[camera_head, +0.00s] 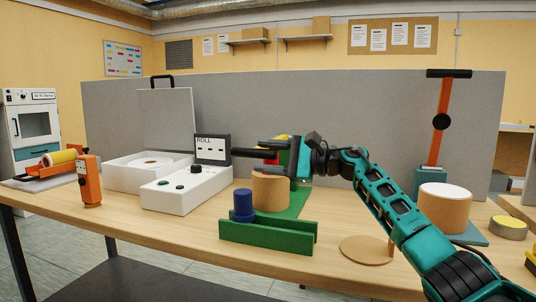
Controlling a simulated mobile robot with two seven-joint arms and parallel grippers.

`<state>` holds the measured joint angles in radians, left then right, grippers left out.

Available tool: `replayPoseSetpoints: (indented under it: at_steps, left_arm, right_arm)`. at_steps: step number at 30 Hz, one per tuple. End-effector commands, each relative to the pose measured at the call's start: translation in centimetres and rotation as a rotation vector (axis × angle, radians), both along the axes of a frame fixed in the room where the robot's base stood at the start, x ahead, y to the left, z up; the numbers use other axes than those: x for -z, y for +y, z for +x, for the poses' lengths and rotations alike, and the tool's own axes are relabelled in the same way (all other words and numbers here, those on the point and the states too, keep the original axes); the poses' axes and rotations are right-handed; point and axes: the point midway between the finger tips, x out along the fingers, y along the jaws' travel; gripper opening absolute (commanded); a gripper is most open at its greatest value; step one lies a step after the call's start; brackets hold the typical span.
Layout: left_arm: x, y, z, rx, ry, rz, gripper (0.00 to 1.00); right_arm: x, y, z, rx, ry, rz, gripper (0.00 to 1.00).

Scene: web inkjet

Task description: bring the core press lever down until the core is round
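An orange lever (439,122) with a black crossbar handle (449,73) stands nearly upright, tilted slightly, on a teal block (428,180) at the right. In front of it a brown core (444,212) with a pale top stands on a blue plate (474,234). Its roundness is hard to judge from here. My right gripper (257,153) is left of the lever, well apart from it, pointing left above a brown curved piece (270,191). Dark fingers show nearly edge-on, so their opening is unclear. My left gripper is out of view.
A green cradle (268,237) with a blue cylinder (243,205) is at the front middle. A white control box (186,191) and an orange device (90,182) are left. A brown disc (366,249) lies near the front edge. A grey partition (390,110) stands behind.

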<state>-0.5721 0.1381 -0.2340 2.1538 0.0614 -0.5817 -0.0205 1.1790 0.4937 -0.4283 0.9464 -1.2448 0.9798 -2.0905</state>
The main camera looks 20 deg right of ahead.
Motion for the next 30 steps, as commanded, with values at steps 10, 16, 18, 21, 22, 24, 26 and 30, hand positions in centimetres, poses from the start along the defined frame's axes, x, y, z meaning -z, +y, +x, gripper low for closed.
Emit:
replayPoseSetpoints:
  at_steps: [10,16,18,21,22,24,26,30]
  left_arm:
    - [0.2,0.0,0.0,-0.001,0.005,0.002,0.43]
    - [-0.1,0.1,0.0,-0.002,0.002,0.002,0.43]
    - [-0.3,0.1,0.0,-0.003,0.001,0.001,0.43]
    - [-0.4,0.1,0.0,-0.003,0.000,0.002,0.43]
    - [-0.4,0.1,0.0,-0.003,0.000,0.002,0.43]
    - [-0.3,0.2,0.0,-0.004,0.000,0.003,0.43]
    - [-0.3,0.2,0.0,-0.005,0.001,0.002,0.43]
    - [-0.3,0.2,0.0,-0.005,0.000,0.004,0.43]
  right_arm:
    - [0.6,-0.6,-0.1,0.009,0.010,-0.004,0.50]
    - [0.4,-3.2,-2.0,0.010,0.008,-0.004,0.50]
    - [0.3,-4.4,-3.0,0.010,0.006,-0.004,0.50]
    - [0.2,-6.2,-4.4,0.009,0.005,-0.004,0.50]
    - [0.1,-6.6,-4.9,0.008,0.003,-0.005,0.50]
    - [0.1,-7.7,-5.7,0.007,0.003,-0.003,0.50]
    - [0.1,-8.5,-6.4,0.006,0.003,-0.003,0.50]
    - [0.1,-9.8,-7.4,0.004,0.002,-0.001,0.50]
